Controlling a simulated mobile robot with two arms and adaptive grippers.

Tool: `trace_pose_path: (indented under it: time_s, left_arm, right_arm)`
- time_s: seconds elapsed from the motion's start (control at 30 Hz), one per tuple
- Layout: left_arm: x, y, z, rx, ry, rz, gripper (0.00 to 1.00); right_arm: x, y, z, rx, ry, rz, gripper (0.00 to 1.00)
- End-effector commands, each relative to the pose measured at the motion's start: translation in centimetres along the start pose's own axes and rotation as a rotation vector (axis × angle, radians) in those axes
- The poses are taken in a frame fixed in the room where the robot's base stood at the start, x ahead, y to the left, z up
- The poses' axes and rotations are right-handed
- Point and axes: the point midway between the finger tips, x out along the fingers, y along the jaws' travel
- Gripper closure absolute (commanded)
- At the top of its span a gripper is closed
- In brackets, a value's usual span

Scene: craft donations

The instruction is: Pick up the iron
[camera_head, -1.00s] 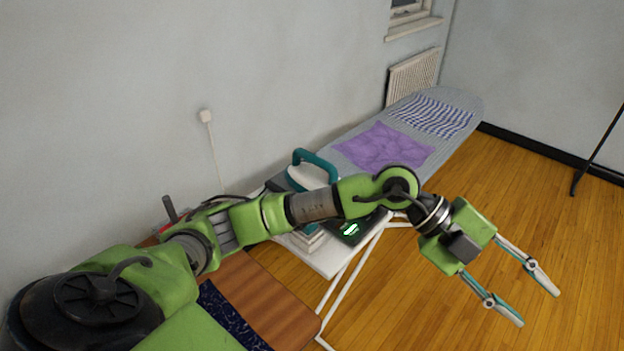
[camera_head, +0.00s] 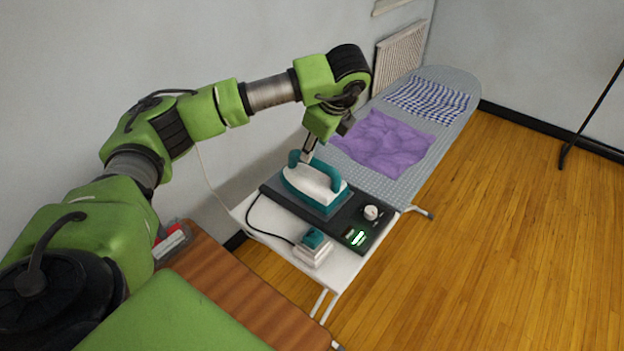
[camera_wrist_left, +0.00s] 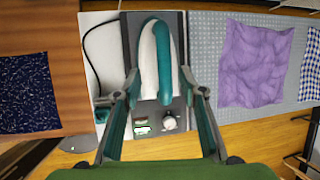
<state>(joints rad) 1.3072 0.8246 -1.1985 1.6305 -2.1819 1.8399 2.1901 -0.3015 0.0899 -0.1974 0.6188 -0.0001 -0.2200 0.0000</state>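The teal and white iron (camera_head: 318,188) sits on its dark station (camera_head: 345,222) at the near end of the ironing board. Its teal handle faces up. My left gripper (camera_head: 308,150) points down at the far end of the iron in the head view, partly hidden by my arm. In the left wrist view, the gripper (camera_wrist_left: 160,82) is open. Its two fingers are apart, one on each side of the iron (camera_wrist_left: 163,60), with visible gaps to the handle. My right gripper is not in view.
A grey ironing board (camera_head: 452,88) carries a purple cloth (camera_head: 382,143) and a blue checked cloth (camera_head: 428,99). A small teal and white block (camera_head: 314,249) and a black cord lie on the white shelf (camera_head: 285,262). A brown wooden table (camera_head: 235,280) stands nearby. The wall is close behind.

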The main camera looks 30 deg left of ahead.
Motion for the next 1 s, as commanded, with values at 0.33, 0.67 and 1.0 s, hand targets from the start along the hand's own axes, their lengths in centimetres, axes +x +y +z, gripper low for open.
trace_pose_path:
  time_s: [0.33,0.67,1.0]
  left_arm:
    - [3.8,-0.1,0.0,0.001,0.001,0.001,0.62]
    - [7.7,-0.6,-0.5,0.001,0.000,0.003,0.62]
    - [8.9,-0.6,-0.6,0.002,0.001,-0.001,0.62]
  right_arm:
    - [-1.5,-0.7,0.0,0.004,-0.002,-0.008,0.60]
    - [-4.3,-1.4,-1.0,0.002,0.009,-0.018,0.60]
    - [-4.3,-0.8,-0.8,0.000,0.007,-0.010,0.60]
